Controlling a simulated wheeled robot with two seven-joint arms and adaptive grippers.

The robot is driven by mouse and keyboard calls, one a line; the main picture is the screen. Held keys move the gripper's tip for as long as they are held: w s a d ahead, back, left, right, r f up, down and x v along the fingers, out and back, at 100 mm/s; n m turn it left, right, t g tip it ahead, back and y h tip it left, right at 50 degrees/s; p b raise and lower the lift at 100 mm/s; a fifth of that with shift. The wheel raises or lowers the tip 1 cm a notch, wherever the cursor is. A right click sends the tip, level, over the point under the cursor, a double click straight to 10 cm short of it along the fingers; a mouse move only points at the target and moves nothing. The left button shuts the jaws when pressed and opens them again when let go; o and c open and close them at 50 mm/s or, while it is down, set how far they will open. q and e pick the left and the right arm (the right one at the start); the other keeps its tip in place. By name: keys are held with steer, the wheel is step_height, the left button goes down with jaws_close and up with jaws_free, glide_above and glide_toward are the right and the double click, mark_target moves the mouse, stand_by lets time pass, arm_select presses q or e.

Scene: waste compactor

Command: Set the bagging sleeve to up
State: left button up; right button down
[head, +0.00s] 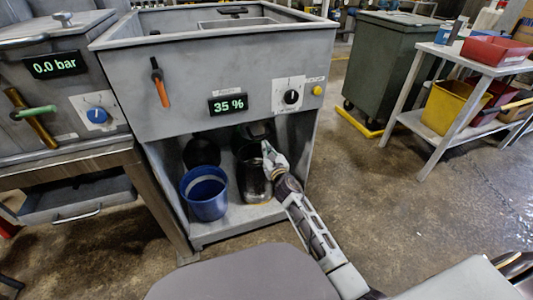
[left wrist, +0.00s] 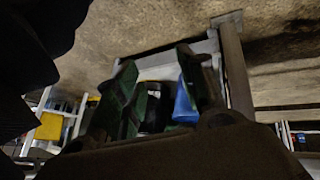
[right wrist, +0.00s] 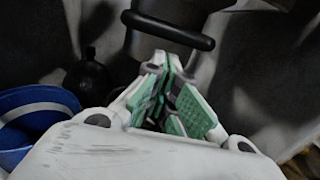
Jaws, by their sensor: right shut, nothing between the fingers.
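The compactor cabinet (head: 215,100) stands in the middle of the head view, its lower bay open. A dark, glossy cylinder (head: 252,183), perhaps the bagging sleeve, stands in the bay, partly hidden by my right arm. My right gripper (head: 270,154) is inside the bay, shut and empty. In the right wrist view, a black horizontal bar (right wrist: 168,30) lies just beyond the tips of my right gripper (right wrist: 163,68); they look apart from it. My left gripper (left wrist: 165,95) is open and empty in the left wrist view, and out of the head view.
A blue bucket (head: 206,194) stands left of the cylinder; it also shows in the right wrist view (right wrist: 38,122). A dark ball (right wrist: 88,80) is behind it. The cabinet carries an orange handle (head: 160,84) and a black knob (head: 291,97). Open floor (head: 400,215) lies to the right.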

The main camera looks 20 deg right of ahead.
mark_target(266, 136)
arm_select(q)
steer(key=shift+w+r, duration=0.15)
steer(key=shift+r, duration=0.4)
arm_select(e)
steer(key=shift+w+r, duration=0.1)
steer(key=shift+r, duration=0.25)
arm_select(q)
steer(key=shift+s+f, duration=0.2)
arm_select(e)
steer(key=shift+r, duration=0.1)
step_height(266, 136, up, 5)
steer(key=p, duration=0.4)
steer(key=shift+r, duration=0.1)
arm_select(q)
step_height(266, 136, up, 10)
steer(key=s+a+g+y, duration=0.1)
steer(key=a, duration=0.1)
steer(key=shift+a+m+g+y+p, duration=0.3)
steer(key=shift+m+g+p, duration=0.1)
arm_select(e)
steer(key=shift+w+r, duration=0.1)
steer(key=shift+r, duration=0.15)
arm_select(q)
steer(key=shift+f, duration=0.1)
steer(key=shift+w+f, duration=0.15)
arm_select(e)
steer(key=shift+f, duration=0.2)
